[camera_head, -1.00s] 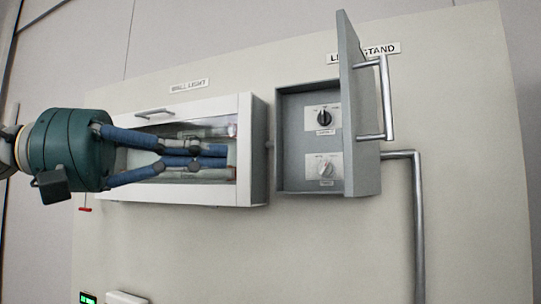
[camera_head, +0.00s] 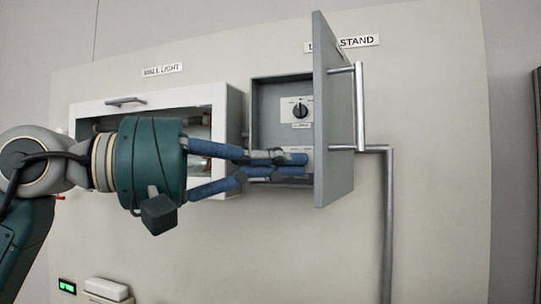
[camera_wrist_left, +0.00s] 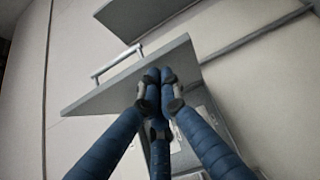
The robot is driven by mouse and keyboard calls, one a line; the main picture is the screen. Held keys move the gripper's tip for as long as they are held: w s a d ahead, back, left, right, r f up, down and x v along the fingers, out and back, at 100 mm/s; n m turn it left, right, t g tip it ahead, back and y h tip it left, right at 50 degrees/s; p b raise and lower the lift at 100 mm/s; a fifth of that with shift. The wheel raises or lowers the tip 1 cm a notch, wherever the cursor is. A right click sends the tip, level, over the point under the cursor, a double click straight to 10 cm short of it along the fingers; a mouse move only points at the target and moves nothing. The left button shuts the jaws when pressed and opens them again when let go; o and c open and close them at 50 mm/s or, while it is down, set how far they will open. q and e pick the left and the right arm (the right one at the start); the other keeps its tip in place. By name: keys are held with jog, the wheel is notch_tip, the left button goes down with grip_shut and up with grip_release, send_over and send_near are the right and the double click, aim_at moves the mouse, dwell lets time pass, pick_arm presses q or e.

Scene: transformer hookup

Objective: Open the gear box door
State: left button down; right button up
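The grey gear box (camera_head: 262,130) is on the wall panel, and its grey door (camera_head: 334,110) stands swung out to the right, so the inside shows. The door's bar handle (camera_head: 361,105) is on its outer face, on the right. A black knob (camera_head: 300,110) shows inside; the lower knob is hidden behind my fingers. My left gripper (camera_head: 305,164) is in front of the box opening, fingertips together and empty, close to the door's inner side. In the left wrist view the fingertips (camera_wrist_left: 160,76) overlap the door panel (camera_wrist_left: 130,78); I cannot tell whether they touch it. My right gripper is out of view.
A white-framed case (camera_head: 90,108) with a window and handle is left of the box, partly behind my left arm. A metal pipe (camera_head: 388,220) runs down right of the door. The panel right of the pipe is clear. A small green display (camera_head: 67,286) is at lower left.

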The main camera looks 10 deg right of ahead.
aim_at(320, 168)
pick_arm(q)
jog(key=s+d+b, duration=0.1)
jog(key=s+d, duration=0.1)
jog(key=s+d+b, duration=0.1)
jog(key=shift+s+d+f+b, duration=0.15)
jog(key=shift+s+f+b, duration=0.05)
jog(key=shift+f+b, duration=0.1)
jog(key=s+d, duration=0.1)
jog(key=d, duration=0.1)
jog(key=s+d+b, duration=0.1)
jog(key=d, duration=0.1)
jog(key=shift+s+r, duration=0.3)
